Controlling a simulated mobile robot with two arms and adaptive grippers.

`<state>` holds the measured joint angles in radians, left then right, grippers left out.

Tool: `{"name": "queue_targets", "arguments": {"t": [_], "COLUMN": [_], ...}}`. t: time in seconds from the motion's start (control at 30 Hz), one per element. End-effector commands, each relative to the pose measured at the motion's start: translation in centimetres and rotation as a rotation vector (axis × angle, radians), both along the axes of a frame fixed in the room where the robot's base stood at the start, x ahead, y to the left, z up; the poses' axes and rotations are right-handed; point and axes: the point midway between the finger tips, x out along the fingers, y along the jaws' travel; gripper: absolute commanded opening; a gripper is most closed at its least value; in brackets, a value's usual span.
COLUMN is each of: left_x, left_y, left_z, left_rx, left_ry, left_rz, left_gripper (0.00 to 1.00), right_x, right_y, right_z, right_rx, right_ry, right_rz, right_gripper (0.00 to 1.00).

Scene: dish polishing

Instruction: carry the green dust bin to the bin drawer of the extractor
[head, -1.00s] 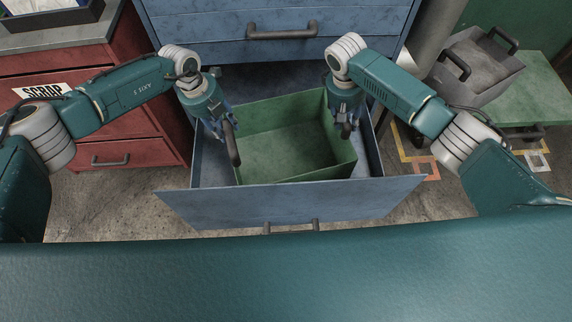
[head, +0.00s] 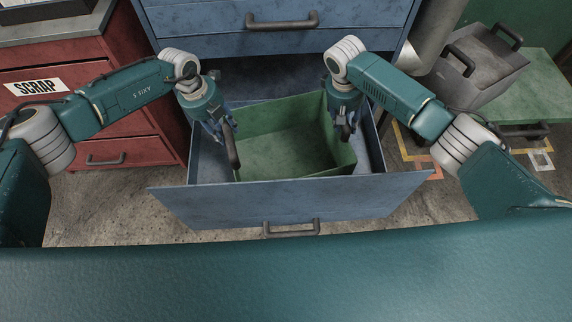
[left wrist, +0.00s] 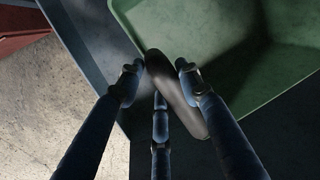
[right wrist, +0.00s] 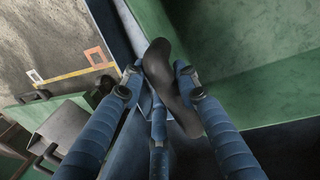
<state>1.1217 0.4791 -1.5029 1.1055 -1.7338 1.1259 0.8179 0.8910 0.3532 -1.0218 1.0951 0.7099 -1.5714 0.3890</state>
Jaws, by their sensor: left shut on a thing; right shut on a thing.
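The green dust bin (head: 290,150) is an open, empty box inside the pulled-out blue bin drawer (head: 330,200). I cannot tell whether its base touches the drawer floor. My left gripper (head: 228,138) is shut on the dark handle (head: 233,153) at the bin's left side; the left wrist view shows its fingers around this handle (left wrist: 172,90). My right gripper (head: 346,122) is shut on the dark handle at the bin's right side, and the right wrist view shows that handle (right wrist: 168,85) between its fingers. The drawer's front panel hides the bin's lower front.
The blue extractor cabinet (head: 285,45) stands behind the drawer. A red cabinet (head: 110,125) with a SCRAP label is at the left. A grey bin (head: 480,65) stands on a green table (head: 545,85) at the right. Narrow gaps lie between the bin and the drawer walls.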

Motion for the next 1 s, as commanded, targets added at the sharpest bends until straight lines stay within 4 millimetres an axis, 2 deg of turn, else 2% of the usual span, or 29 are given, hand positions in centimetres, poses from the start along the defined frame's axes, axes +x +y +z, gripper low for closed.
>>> {"name": "queue_targets", "arguments": {"t": [0.03, 0.2, 0.23, 0.3, 0.33, 0.77, 0.87, 1.0], "left_x": [0.3, 0.3, 0.2, 0.1, 0.1, 0.1, 0.1, 0.1], "left_y": [-1.2, -1.2, -1.1, -1.1, -1.1, -0.4, -0.1, 0.5], "left_z": [0.1, -0.8, -0.9, -0.7, -0.8, -0.6, 0.6, 3.4], "left_rx": [-0.023, -0.023, -0.022, -0.021, -0.02, -0.009, -0.008, -0.01], "left_ry": [-0.011, -0.011, -0.009, -0.009, -0.007, -0.004, -0.005, -0.008], "left_rz": [-0.011, -0.011, -0.011, -0.01, -0.011, -0.004, -0.004, -0.003], "left_gripper": [0.0, 0.0, 0.37, 0.51, 0.54, 0.54, 0.54, 0.54], "right_x": [0.0, 0.0, -0.1, -0.1, -0.1, 0.0, 0.0, 0.0], "right_y": [0.8, 0.8, 0.8, 0.8, 0.8, 0.3, 0.2, 0.1], "right_z": [-0.5, -1.4, -1.5, -1.3, -1.3, -1.2, -1.2, -1.2], "right_rx": [0.013, 0.013, 0.013, 0.013, 0.013, 0.005, 0.003, 0.003], "right_ry": [0.0, 0.0, 0.003, 0.002, 0.002, 0.001, 0.0, 0.0], "right_rz": [0.016, 0.016, 0.015, 0.014, 0.014, 0.004, 0.003, 0.002], "right_gripper": [0.0, 0.0, 0.32, 0.46, 0.49, 0.49, 0.49, 0.49]}}
